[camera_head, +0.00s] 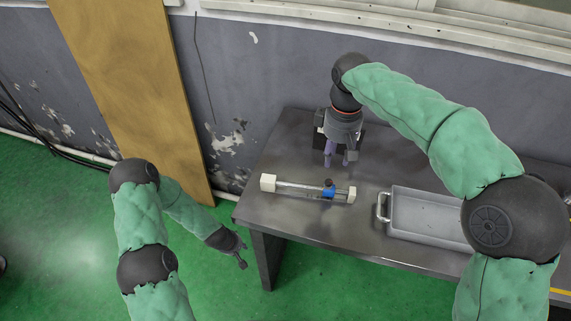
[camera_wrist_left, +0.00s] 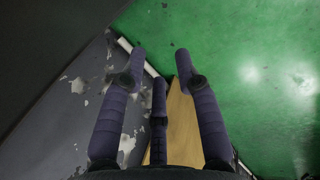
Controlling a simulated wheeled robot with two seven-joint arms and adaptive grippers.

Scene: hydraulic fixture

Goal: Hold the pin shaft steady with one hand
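A thin, shiny rod (camera_head: 298,186), which looks like the pin shaft, lies lengthwise on the dark metal table (camera_head: 290,150). It runs between two whitish end blocks (camera_head: 268,182), with a blue piece and dark knob (camera_head: 329,189) near its right end. My right gripper (camera_head: 337,162) points down just behind the blue piece, apart from it; its purple fingers are apart and empty. My left gripper (camera_head: 241,261) hangs left of the table, away from the rod. In the left wrist view (camera_wrist_left: 160,58) its fingers are spread with nothing between them.
A grey tray (camera_head: 425,196) with a metal handle (camera_head: 382,207) stands right of the rod. A wooden board (camera_head: 140,75) leans on the peeling grey wall behind my left arm. Green floor (camera_head: 60,220) is open left of the table.

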